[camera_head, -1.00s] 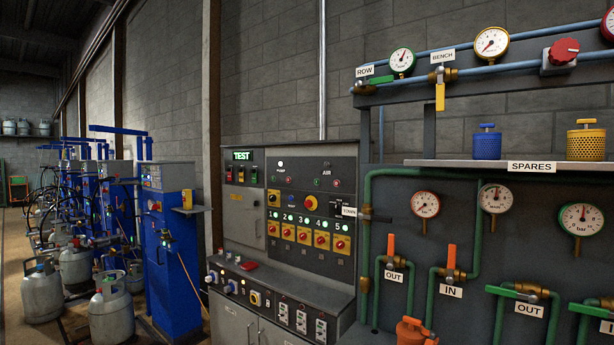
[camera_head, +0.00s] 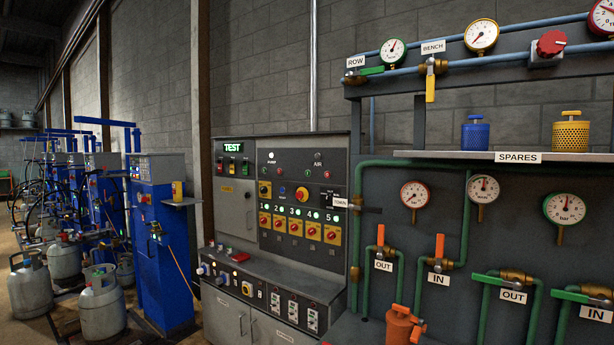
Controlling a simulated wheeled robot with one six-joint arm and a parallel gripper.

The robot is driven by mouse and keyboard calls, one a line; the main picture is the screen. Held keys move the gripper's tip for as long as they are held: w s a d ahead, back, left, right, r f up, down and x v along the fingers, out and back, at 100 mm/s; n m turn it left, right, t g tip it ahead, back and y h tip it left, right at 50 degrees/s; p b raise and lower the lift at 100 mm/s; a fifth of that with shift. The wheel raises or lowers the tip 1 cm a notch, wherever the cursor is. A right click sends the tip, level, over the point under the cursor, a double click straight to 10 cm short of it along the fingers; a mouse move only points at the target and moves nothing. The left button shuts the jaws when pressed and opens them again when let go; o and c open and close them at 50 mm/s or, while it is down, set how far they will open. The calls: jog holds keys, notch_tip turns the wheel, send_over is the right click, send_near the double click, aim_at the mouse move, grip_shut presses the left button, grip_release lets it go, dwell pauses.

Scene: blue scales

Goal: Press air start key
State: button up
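The control cabinet (camera_head: 336,247) with a grey sloping desk stands left of centre. Its upright panel has a small "AIR" label (camera_head: 318,163) at the upper right, with a dark lamp (camera_head: 317,155) above it. Two small keys sit below the label: a left key (camera_head: 314,174) whose colour is hard to tell, and a red right key (camera_head: 326,174). The matching "PUMP" group, with a lit white lamp (camera_head: 271,155), is to the left. The key legends are too small to read. My gripper is not in view.
Numbered yellow switch plates (camera_head: 296,226) sit below the keys. A tag marked "TOWN" (camera_head: 340,202) juts out at the panel's right edge. A pipe board with gauges (camera_head: 413,194) stands right. Blue scales (camera_head: 160,240) and grey cylinders (camera_head: 101,305) are left.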

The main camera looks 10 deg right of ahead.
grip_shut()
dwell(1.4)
